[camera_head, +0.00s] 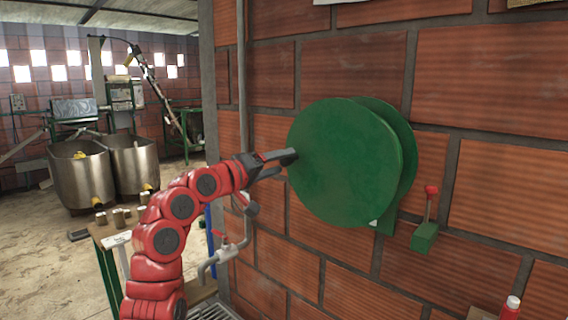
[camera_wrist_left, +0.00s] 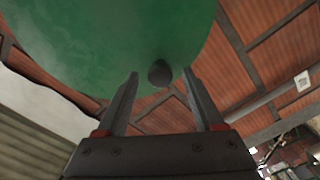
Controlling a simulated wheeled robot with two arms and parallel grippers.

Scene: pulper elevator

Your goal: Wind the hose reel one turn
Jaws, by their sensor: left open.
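The green hose reel (camera_head: 345,160) is mounted on the brick wall, its round disc facing me. In the left wrist view the disc (camera_wrist_left: 110,40) fills the upper part. A small dark knob (camera_wrist_left: 160,73), likely the reel's handle, shows near the disc's lower edge. My left gripper (camera_head: 290,157) is at the left edge of the disc. In the left wrist view the left gripper (camera_wrist_left: 160,82) is open, with the knob between its fingertips in the picture. I cannot tell whether the fingers touch it. My right gripper is not in view.
A green box with a red lever (camera_head: 425,235) is on the wall right of the reel. Pipes with a red valve (camera_head: 224,247) run below my left arm. A small table (camera_head: 105,232) with several cups stands left. Metal tanks (camera_head: 82,178) stand farther back.

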